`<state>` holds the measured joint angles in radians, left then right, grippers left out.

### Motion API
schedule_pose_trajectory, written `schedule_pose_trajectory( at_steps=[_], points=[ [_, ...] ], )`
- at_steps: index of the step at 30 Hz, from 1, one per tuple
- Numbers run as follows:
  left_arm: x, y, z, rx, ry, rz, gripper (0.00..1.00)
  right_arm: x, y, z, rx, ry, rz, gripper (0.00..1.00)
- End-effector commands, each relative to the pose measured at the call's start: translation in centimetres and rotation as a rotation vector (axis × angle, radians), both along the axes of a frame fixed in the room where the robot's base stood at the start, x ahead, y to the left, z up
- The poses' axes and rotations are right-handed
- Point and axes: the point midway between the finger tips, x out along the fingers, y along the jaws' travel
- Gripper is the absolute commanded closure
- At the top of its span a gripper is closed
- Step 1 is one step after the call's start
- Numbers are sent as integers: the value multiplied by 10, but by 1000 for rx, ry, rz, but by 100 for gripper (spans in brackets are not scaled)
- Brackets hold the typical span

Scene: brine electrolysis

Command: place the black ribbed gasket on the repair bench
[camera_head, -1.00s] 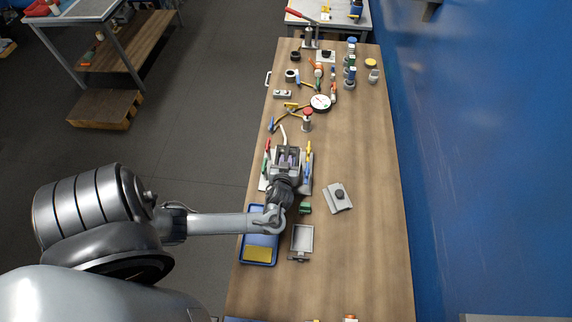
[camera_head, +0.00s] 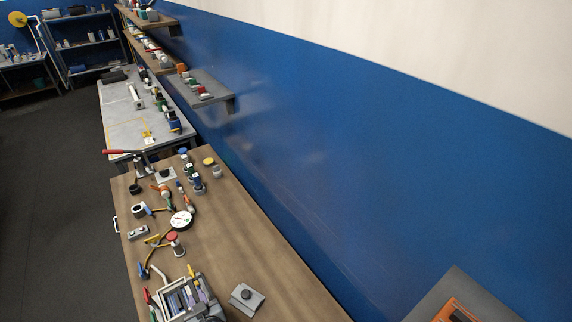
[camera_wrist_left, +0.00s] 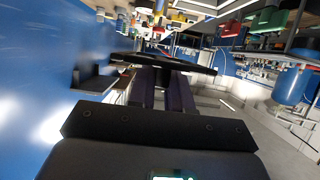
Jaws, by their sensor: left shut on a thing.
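A grey-topped bench (camera_head: 118,118) stands beyond the wooden one; no label shows which is the repair bench. My right gripper is not in view.
The wooden bench's far half is crowded: a round gauge (camera_head: 181,221), a red-topped part (camera_head: 171,237), a dark ring (camera_head: 139,210) and bottles. A grey block (camera_head: 246,298) sits right of the gripper. Bare wood lies right of the gauge. The blue wall (camera_head: 330,190) borders the bench.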

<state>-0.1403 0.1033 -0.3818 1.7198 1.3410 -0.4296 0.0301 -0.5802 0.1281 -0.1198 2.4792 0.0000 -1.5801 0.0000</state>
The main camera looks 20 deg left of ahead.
Motion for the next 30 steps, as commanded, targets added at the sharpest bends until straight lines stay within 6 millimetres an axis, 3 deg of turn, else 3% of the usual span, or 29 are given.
schedule_pose_trajectory(
  at_steps=[4,8,11,18,24,30],
  points=[
    [-7,8,31,3,1,-68,100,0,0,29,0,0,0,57],
    [6,-5,61,2,-1,-232,100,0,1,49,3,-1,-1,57],
    [18,-27,85,2,-2,-381,100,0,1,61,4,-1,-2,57],
    [37,-101,133,1,-3,-739,100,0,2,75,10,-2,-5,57],
    [42,-146,152,1,-2,-912,100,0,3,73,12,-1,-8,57],
    [41,-162,151,-3,-2,-966,100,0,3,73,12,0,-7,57]
  ],
)
